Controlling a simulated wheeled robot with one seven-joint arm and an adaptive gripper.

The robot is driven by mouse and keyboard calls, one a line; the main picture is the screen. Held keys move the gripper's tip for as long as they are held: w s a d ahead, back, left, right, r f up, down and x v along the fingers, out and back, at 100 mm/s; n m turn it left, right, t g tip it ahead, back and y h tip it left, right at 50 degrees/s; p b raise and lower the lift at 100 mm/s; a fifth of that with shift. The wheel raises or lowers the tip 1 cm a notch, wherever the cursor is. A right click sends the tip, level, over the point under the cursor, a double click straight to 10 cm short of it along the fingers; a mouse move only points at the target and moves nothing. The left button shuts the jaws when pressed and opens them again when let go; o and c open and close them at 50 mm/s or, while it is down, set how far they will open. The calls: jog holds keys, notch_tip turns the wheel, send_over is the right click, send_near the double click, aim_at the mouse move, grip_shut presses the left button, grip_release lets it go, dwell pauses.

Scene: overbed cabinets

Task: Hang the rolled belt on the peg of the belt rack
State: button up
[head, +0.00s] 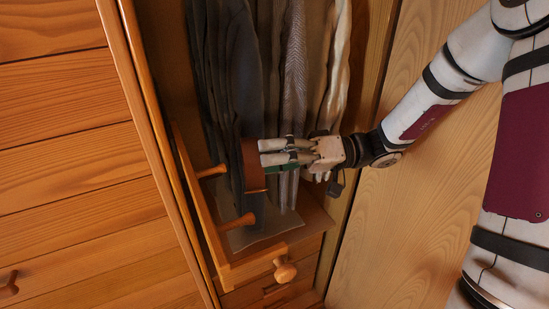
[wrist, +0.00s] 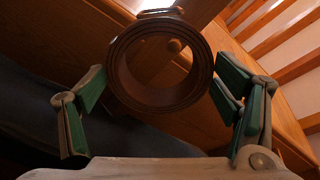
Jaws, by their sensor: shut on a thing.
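The rolled belt (head: 254,172) is a brown coil held at the tips of my gripper (head: 264,160) inside the open wardrobe. In the wrist view the belt (wrist: 117,68) shows as a ring with an open centre, between the two green-padded fingers of my gripper (wrist: 160,85). The belt rack (head: 197,205) is a wooden rail at the wardrobe's left side. An upper peg (head: 212,171) and a lower peg (head: 240,221) stick out to the right. The belt is beside the upper peg's end. In the wrist view a round peg end (wrist: 174,46) shows through the ring's upper part. I cannot tell whether it is inside the ring.
Dark and light clothes (head: 294,80) hang close behind the belt and gripper. Drawers (head: 70,150) stand at the left, and a wooden door panel (head: 420,210) is at the right.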

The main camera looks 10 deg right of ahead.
jog(key=s+a+f, duration=0.1)
jog(key=s+a, duration=0.1)
jog(key=a, duration=0.5)
jog(key=shift+s+a+f+b, duration=0.15)
jog(key=shift+a+b, duration=0.05)
jog(key=shift+b, duration=0.1)
jog(key=shift+c, duration=1.2)
jog(key=shift+a+f, duration=0.1)
jog(key=shift+s, duration=0.1)
jog(key=o, duration=1.4)
jog(key=shift+a, duration=0.15)
